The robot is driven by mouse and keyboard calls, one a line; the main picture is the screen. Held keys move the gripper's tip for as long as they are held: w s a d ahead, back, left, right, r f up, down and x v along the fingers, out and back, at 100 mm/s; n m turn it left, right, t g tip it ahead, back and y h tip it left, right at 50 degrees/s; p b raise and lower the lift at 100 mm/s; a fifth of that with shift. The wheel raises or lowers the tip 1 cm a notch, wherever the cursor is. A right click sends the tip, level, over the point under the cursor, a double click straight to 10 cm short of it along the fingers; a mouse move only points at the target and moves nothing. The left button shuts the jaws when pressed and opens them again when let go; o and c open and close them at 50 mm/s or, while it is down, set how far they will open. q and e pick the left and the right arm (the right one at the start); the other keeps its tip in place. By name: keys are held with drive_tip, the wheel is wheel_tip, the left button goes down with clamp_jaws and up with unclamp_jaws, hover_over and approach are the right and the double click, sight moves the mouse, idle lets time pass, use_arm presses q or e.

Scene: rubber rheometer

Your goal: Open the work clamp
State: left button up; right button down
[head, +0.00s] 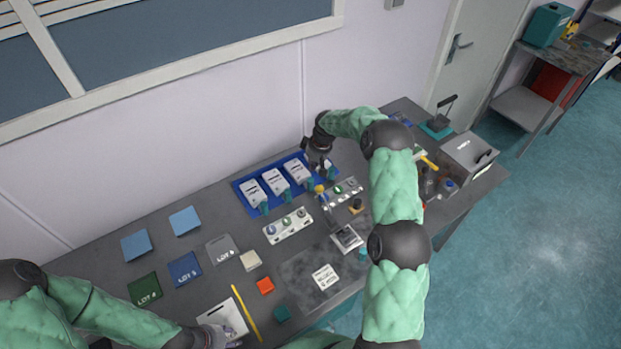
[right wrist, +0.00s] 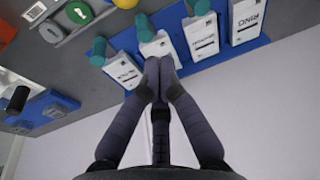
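No part is labelled as the work clamp, so I cannot tell for sure which it is. A small metal fixture with an upright handle (head: 347,238) stands on the front middle of the bench. A teal-based device with a black lever (head: 437,125) stands at the back right. My right gripper (head: 322,160) is above the right end of a blue tray; in the right wrist view its fingers (right wrist: 160,68) are together, in front of a white labelled block (right wrist: 157,46), with nothing visible between them. My left gripper (head: 212,334) is low at the front left, its fingers unclear.
The blue tray (head: 240,184) holds a row of white blocks with teal knobs. Two button panels (head: 288,225) (head: 343,190) lie before it. Coloured lot pads (head: 185,269) and a yellow stick (head: 246,312) are to the left. A grey box (head: 468,155) stands at right.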

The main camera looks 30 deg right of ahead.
use_arm(q)
drive_tip(key=shift+w, duration=0.1)
use_arm(e)
drive_tip(key=shift+w+f, duration=0.1)
drive_tip(key=shift+f, duration=0.1)
use_arm(q)
drive_tip(key=shift+r+p, duration=0.8)
use_arm(e)
drive_tip(key=x, duration=1)
use_arm(q)
drive_tip(key=shift+r+p, duration=0.95)
use_arm(e)
drive_tip(key=s, duration=0.1)
drive_tip(key=s+r, duration=0.2)
drive_tip(key=shift+s+d, duration=0.25)
drive_tip(key=shift+d, duration=0.1)
